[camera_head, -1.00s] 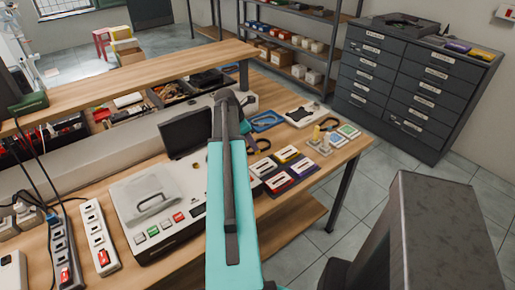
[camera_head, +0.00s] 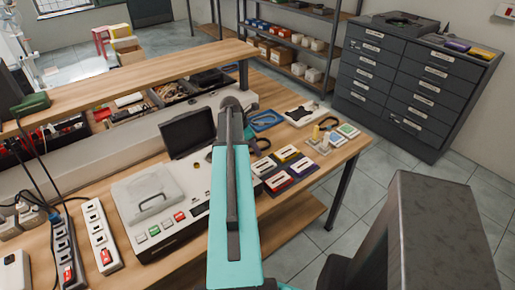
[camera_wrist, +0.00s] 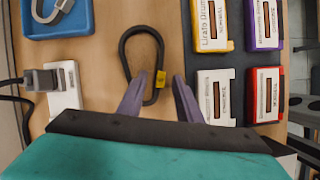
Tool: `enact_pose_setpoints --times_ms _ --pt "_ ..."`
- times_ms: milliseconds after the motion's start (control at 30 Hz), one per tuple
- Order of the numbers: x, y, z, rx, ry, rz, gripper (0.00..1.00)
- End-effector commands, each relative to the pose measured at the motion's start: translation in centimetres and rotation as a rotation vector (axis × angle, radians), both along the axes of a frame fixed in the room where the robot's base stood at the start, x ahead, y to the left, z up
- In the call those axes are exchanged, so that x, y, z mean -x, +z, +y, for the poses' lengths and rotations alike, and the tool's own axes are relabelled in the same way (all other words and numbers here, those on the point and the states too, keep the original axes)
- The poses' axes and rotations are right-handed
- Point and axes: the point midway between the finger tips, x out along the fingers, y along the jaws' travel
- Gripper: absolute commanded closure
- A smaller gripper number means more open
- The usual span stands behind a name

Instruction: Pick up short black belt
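The short black belt (camera_wrist: 127,62) lies on the wooden tabletop as a narrow closed loop with a small yellow tag on its right side. In the head view part of the belt (camera_head: 263,141) shows just right of my arm. My gripper (camera_wrist: 158,80) is open in the wrist view, with its two purplish fingers apart. The near end of the loop lies between the fingers, close to the left finger. I cannot tell whether they touch, or how high the fingers are above the table. The gripper is hidden behind my arm in the head view.
Labelled cases on a dark mat (camera_wrist: 240,62) lie right of the belt. A blue tray (camera_wrist: 82,24) holding a grey loop is at the upper left. A white plug block (camera_wrist: 64,100) with a black cable is at left. In the head view, a recorder (camera_head: 160,205) stands left of my arm.

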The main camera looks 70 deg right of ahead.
Motion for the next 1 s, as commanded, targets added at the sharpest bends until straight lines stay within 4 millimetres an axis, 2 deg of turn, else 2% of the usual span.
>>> enact_pose_setpoints --times_ms 67,200,267,733,1000 --pt "0.0 0.0 0.0 0.000 0.000 0.000 0.68" --pt "0.0 0.0 0.0 0.000 0.000 0.000 0.92" --pt "0.0 0.0 0.0 0.000 0.000 0.000 1.00" --pt "0.0 0.2 0.0 0.000 0.000 0.000 1.00" --pt "0.0 1.7 0.0 0.002 0.001 -0.001 1.00"
